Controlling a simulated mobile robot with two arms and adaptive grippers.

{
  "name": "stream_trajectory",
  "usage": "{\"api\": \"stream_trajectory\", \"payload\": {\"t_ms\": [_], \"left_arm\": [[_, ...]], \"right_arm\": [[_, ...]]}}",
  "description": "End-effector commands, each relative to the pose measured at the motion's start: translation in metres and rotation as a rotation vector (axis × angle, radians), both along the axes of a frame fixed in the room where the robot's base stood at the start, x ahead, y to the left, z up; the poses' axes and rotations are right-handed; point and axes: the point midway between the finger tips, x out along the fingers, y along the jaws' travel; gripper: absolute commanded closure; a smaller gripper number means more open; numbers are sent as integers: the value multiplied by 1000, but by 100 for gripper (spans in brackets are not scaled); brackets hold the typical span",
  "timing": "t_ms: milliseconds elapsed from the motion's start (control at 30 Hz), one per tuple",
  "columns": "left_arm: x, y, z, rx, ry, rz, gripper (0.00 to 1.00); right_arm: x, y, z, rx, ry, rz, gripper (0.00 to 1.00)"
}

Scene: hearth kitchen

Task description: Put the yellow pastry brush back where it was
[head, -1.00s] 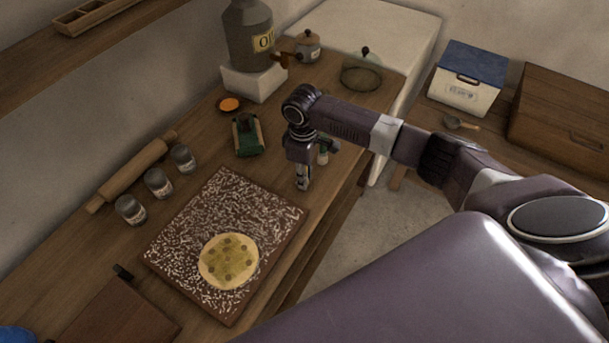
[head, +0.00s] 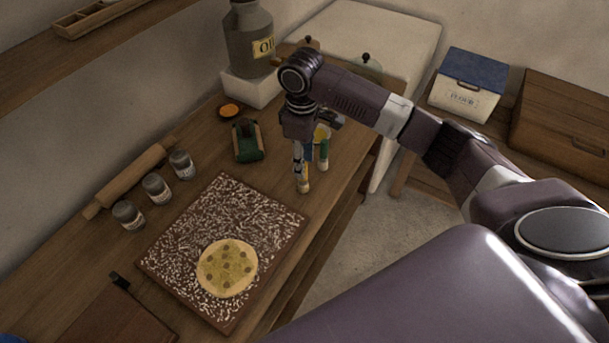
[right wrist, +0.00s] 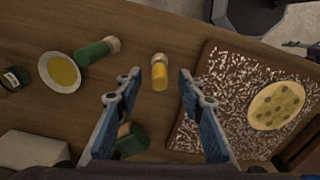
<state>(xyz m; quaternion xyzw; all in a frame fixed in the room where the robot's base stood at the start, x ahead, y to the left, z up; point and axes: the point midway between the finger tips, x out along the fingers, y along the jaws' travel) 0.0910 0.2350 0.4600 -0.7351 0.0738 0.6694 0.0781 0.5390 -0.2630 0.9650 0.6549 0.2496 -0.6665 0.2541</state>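The yellow pastry brush (head: 303,186), a short yellow piece with a pale end, is on the wooden counter beside the far right corner of the floured board (head: 190,197). In the right wrist view the brush (right wrist: 159,75) shows between and beyond the fingertips, apart from both. My right gripper (head: 300,155) is above it in the head view, and its fingers (right wrist: 158,85) are spread wide and empty in the right wrist view. A green-handled item (right wrist: 98,50) and a yellow dish (right wrist: 60,72) are close by.
A round flat dough (head: 227,268) lies on the board. A dark green object (head: 247,141), several jars (head: 157,188) and a rolling pin (head: 130,180) are to the left. The oil can (head: 248,42) stands behind. The counter's right edge is close to the brush.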

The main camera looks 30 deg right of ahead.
Motion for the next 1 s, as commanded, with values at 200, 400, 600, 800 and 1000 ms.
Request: {"api": "stream_trajectory", "payload": {"t_ms": [200,400,600,800,1000], "left_arm": [[0,0,-5,0,0,0,60],[0,0,-5,0,0,0,60],[0,0,-5,0,0,0,60],[0,0,-5,0,0,0,60],[4,0,-5,0,-4,0,60]], "right_arm": [[1,0,26,1,-1,0,64],[0,0,31,0,1,-1,64],[0,0,31,0,1,-1,64],[0,0,30,0,1,-1,64],[0,0,30,0,1,-1,64]]}}
